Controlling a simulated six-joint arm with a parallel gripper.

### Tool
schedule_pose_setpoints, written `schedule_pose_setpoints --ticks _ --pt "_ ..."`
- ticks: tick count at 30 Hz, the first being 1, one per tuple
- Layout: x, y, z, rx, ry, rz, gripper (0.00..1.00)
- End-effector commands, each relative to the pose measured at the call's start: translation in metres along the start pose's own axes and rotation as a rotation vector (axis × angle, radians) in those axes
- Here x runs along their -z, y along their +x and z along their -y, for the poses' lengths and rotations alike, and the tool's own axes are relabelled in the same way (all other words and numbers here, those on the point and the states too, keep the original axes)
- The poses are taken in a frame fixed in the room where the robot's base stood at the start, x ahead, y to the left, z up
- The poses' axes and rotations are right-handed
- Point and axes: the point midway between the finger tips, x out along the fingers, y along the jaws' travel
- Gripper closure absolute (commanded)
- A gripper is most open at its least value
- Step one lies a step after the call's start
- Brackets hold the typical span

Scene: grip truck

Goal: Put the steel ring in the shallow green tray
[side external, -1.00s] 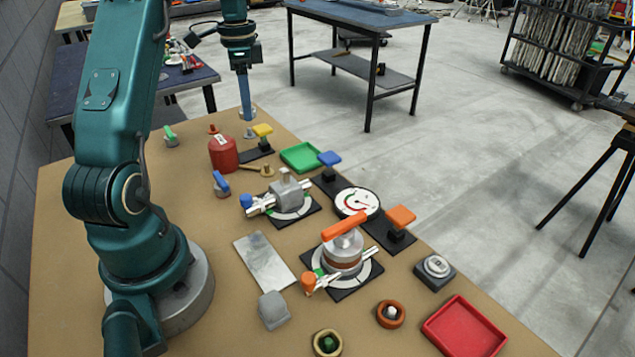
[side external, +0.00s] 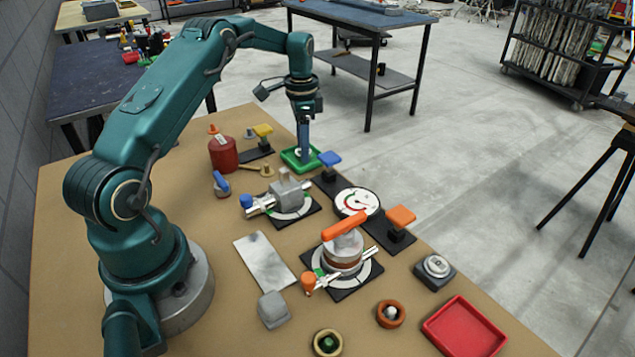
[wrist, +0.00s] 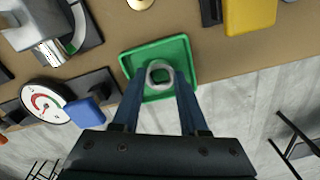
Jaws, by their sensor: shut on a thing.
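The shallow green tray (side external: 288,155) lies flat near the far right edge of the table; it also shows in the wrist view (wrist: 136,57). My gripper (side external: 303,158) points straight down over the tray. In the wrist view my gripper (wrist: 159,82) is shut on the grey steel ring (wrist: 160,65), which sits between the fingertips and within the tray's outline. In the side view the ring is too small and covered to make out. I cannot tell whether it touches the tray floor.
A yellow-topped post (side external: 262,131) and a red canister (side external: 223,153) stand on the tray's other side. A red tray (side external: 464,325) lies at the near right.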

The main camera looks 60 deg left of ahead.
Motion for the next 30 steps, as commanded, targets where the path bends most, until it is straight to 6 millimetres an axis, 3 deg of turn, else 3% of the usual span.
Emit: schedule_pose_setpoints --ticks 12,13,14,24,30 --pt "0.000 0.006 0.000 0.000 0.000 0.000 1.00" --pt "0.000 0.007 0.000 0.000 0.000 0.000 0.53" --pt "0.000 0.006 0.000 0.001 0.000 0.000 0.44" --pt "0.000 0.004 0.000 0.001 0.000 0.000 0.44" --pt "0.001 -0.021 0.001 0.005 0.001 -0.004 0.44"
